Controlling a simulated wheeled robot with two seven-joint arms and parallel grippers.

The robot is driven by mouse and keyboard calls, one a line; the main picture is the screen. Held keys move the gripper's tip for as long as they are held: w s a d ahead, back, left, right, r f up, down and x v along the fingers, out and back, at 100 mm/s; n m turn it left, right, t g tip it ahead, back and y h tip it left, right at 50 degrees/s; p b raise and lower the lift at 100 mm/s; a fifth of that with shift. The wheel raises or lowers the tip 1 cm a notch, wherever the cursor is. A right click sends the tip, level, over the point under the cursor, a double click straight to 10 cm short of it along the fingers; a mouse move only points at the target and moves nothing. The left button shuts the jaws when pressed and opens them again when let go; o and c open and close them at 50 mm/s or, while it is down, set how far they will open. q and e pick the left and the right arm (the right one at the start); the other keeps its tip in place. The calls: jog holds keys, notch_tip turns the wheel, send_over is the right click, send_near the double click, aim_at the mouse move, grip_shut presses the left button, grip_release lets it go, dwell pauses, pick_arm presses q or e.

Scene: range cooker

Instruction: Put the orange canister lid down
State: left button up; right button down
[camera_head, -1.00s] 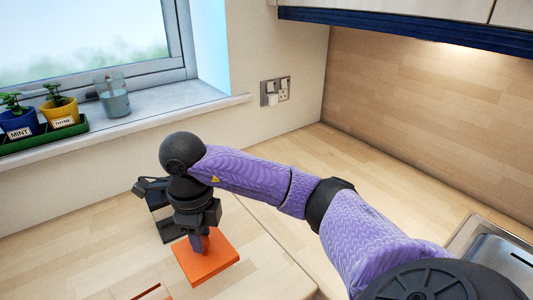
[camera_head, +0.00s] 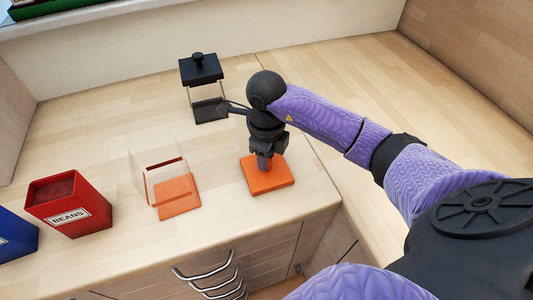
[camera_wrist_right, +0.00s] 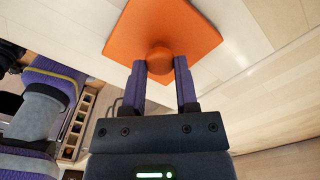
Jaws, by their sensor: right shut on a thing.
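The orange lid (camera_head: 268,180) is a flat square with a round knob, level at the counter's surface near the front edge. I cannot tell whether it touches the wood or hangs just above it. My right gripper (camera_head: 264,163) points down from above and is shut on the knob. In the right wrist view the two fingers (camera_wrist_right: 160,72) sit either side of the lid's knob (camera_wrist_right: 159,58). The open clear canister with orange trim (camera_head: 172,192) stands left of the lid, apart from it. My left gripper is not in view.
A clear canister with a black lid (camera_head: 203,88) stands behind, close to my right wrist. A red BEANS canister (camera_head: 68,204) and a blue canister (camera_head: 14,236) stand at left. Drawers with handles (camera_head: 205,268) are below the front edge.

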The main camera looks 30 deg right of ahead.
jog(key=shift+f, duration=0.1)
jog(key=shift+c, duration=1.8)
grip_release()
jog(key=shift+r, duration=0.2)
notch_tip(320, 180, up, 12)
jog(key=p, duration=0.2)
